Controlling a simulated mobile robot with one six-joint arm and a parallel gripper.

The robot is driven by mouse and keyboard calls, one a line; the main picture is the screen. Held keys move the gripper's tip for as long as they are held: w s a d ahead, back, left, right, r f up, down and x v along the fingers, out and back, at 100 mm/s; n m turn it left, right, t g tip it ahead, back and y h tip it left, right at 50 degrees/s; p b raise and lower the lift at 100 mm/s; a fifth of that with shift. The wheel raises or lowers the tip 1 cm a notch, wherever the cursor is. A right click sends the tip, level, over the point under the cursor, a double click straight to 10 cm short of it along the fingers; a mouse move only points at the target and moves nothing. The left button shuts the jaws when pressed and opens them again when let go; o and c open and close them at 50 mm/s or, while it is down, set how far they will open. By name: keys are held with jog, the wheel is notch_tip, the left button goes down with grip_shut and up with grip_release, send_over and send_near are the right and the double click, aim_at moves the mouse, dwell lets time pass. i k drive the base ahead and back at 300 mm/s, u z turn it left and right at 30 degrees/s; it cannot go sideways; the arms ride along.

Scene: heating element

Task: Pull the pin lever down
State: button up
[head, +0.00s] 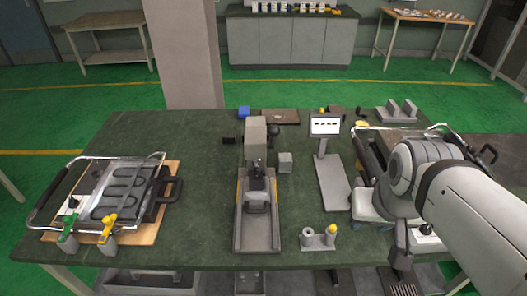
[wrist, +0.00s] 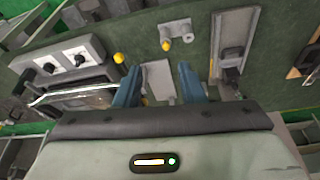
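A grey bench press (head: 256,200) with a dark upright mechanism stands mid-table; I cannot tell for certain which part is the pin lever. A black handle (head: 229,140) sticks out at the left of its grey head. In the wrist view the press (wrist: 232,50) lies at the upper right, beyond my right finger. My gripper (wrist: 160,66) is open, with two blue fingers spread and nothing between them. It is above the right part of the table, apart from the press.
A scale with a white display (head: 326,126) stands right of the press. A small grey holder with a yellow-tipped piece (head: 319,238) is in front. A heating-plate station with green and yellow levers (head: 125,190) is at the left. Bare tabletop (head: 205,190) lies between.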

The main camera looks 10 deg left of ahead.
aim_at(273, 131)
jog(key=z, duration=1.25)
jog(key=k, duration=0.95)
jog(key=u, duration=0.95)
jog(key=i, duration=1)
